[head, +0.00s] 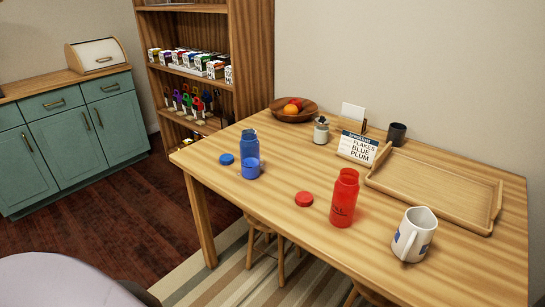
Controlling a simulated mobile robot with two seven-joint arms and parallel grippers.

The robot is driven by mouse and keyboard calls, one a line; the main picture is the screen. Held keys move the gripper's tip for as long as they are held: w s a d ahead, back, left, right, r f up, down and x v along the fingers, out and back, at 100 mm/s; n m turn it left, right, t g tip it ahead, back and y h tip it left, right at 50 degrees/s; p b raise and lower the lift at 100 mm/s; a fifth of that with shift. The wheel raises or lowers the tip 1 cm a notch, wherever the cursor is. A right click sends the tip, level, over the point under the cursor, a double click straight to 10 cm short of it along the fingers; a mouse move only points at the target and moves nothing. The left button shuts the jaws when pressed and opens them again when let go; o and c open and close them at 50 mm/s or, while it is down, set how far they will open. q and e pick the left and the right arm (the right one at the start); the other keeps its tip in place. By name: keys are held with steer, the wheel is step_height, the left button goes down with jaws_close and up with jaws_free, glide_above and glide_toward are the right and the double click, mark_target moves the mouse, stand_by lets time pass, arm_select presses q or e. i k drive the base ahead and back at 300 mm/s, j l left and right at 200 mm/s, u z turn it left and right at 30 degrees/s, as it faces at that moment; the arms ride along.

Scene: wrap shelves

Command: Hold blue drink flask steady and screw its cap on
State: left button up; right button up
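The blue drink flask (249,145) stands upright near the left end of the wooden table, its top without a cap. A lighter blue, cup-like shape (251,171) shows at its lower front; I cannot tell whether it is separate. A blue cap (226,159) lies flat on the table just left of the flask, apart from it. Neither of my grippers shows in the head view.
A red flask (344,199) and red cap (304,199) are right of the blue flask. A white mug (414,236), empty wooden tray (482,221), sign (358,148), jar (321,131), dark cup (397,134) and fruit bowl (283,114) share the table.

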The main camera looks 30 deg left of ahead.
mark_target(250, 148)
steer(key=j+z, duration=0.55)
steer(key=z, duration=0.3)
steer(key=k+j+z, duration=0.2)
steer(key=j, duration=0.2)
steer(key=j+z, duration=0.2)
steer(key=j, duration=0.15)
steer(key=k+j+z, duration=0.2)
steer(key=j, duration=0.15)
steer(key=k+j+z, duration=0.2)
steer(key=j, duration=0.15)
steer(key=k+j, duration=0.25)
steer(key=j, duration=0.25)
steer(key=k+j+z, duration=0.1)
steer(key=k+j, duration=0.2)
steer(key=j, duration=0.15)
steer(key=k+j, duration=0.25)
steer(key=j, duration=0.25)
steer(key=k+j+z, duration=0.1)
steer(key=k+j, duration=0.2)
steer(key=j, duration=0.15)
